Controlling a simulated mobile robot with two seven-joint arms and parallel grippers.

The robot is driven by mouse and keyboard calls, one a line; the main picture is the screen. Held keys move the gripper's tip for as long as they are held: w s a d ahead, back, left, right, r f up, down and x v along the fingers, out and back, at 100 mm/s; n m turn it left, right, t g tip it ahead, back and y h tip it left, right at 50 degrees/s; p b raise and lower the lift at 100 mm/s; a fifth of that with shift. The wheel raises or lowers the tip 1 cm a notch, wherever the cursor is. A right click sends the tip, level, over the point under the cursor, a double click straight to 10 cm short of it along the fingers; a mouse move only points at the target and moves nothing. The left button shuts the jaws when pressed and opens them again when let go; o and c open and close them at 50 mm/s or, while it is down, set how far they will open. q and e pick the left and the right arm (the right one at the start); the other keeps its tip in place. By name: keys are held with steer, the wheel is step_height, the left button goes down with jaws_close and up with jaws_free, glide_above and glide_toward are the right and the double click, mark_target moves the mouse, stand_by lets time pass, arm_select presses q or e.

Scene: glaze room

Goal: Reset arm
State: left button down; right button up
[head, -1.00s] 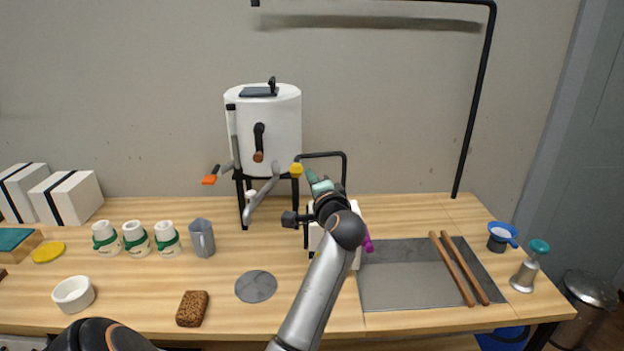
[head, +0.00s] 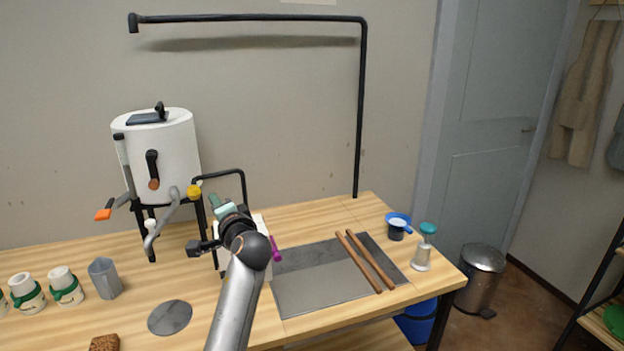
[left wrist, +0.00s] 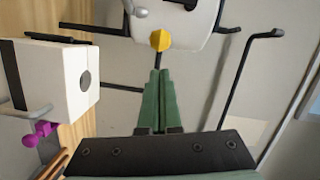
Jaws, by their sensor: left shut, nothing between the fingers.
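My left gripper (head: 221,204) has teal-green fingers and points up and away over the bench. In the left wrist view its fingers (left wrist: 160,78) lie together, shut and empty. Their tips are in line with the yellow knob (left wrist: 160,40) at the white tank; I cannot tell the gap. The knob also shows in the head view (head: 194,191), just left of the gripper. My right gripper is not in view.
The white tank (head: 170,150) on black legs stands behind left. A white box (left wrist: 55,85) with a purple knob (head: 275,248) is close beside my left arm. A grey slab (head: 310,285) with two wooden rods lies right. Bare wood shows around the grey disc (head: 169,318).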

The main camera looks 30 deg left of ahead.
arm_select(q)
steer(key=s+d+f+m+t+h, duration=0.15)
steer(key=d+f+h, duration=0.35)
steer(key=d+f, duration=0.5)
steer(key=s+d+f+m+t+h, duration=0.15)
steer(key=d+f+h, duration=0.45)
steer(key=f, duration=0.9)
steer(key=s+d+f+n+g+h, duration=0.1)
steer(key=s+d+f+n+h, duration=0.1)
steer(key=s+d+f, duration=0.5)
steer(key=s+d+f+n+g+h, duration=0.1)
steer(key=s+d+f+n+h, duration=0.1)
steer(key=s+d+f+h, duration=0.2)
steer(key=s+d+f, duration=0.3)
steer(key=s+d, duration=0.5)
steer(key=s, duration=0.1)
steer(key=shift+h, duration=0.4)
steer(key=shift+a+f, duration=0.1)
